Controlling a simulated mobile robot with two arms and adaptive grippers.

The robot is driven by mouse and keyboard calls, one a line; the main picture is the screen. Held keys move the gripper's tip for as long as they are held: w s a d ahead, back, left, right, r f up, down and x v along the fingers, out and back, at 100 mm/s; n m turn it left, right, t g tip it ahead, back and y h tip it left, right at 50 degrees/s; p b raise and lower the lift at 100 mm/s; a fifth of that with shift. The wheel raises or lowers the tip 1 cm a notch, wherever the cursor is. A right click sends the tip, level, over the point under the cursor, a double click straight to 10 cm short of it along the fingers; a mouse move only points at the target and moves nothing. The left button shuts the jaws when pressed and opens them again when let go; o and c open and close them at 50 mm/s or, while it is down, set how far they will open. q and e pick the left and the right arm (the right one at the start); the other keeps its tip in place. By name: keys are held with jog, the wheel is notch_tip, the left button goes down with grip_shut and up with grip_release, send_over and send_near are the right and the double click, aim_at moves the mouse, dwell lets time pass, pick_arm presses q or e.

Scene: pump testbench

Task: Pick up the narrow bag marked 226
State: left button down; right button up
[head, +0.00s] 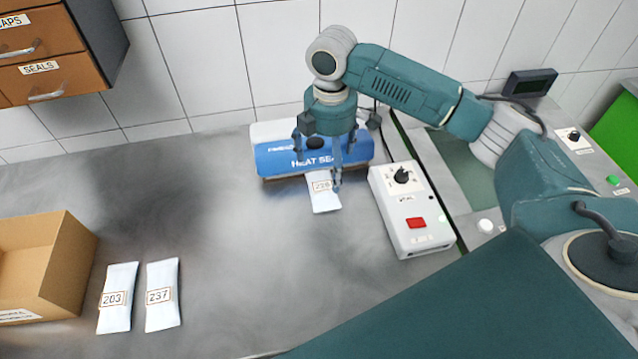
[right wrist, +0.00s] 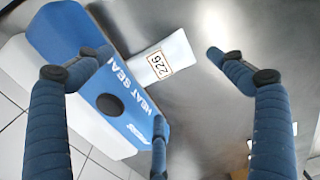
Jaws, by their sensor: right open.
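The narrow white bag marked 226 (head: 325,201) lies at the front edge of the blue and white heat sealer (head: 275,158). Its far end meets the sealer; I cannot tell whether it is inside or just against it. My right gripper (head: 328,165) is above the sealer and the bag's far end, fingers pointing down, open and empty. In the right wrist view the bag (right wrist: 178,50) shows between the spread fingers, its 226 label readable, with the sealer (right wrist: 75,45) beside it. My left gripper is not in view.
White bags marked 203 (head: 117,318) and 237 (head: 162,316) lie at the left beside an open cardboard box (head: 75,250). A white control box (head: 425,238) with a knob and red switch stands right of bag 226. The middle of the metal worktop is clear.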

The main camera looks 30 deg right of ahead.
aim_at(326, 189)
jog(key=shift+s+f, duration=0.25)
jog(key=shift+f, duration=0.95)
jog(key=shift+w+f+p, duration=0.15)
jog(key=shift+f+p, duration=0.2)
jog(key=shift+f, duration=0.25)
jog(key=f, duration=0.1)
jog(key=f+p, duration=0.1)
jog(key=f, duration=0.1)
jog(key=shift+a+f, duration=0.3)
jog(key=shift+w+f, duration=0.1)
jog(key=shift+f, duration=0.5)
jog(key=c, duration=1.6)
jog(key=shift+r, duration=0.15)
jog(key=shift+c, duration=0.3)
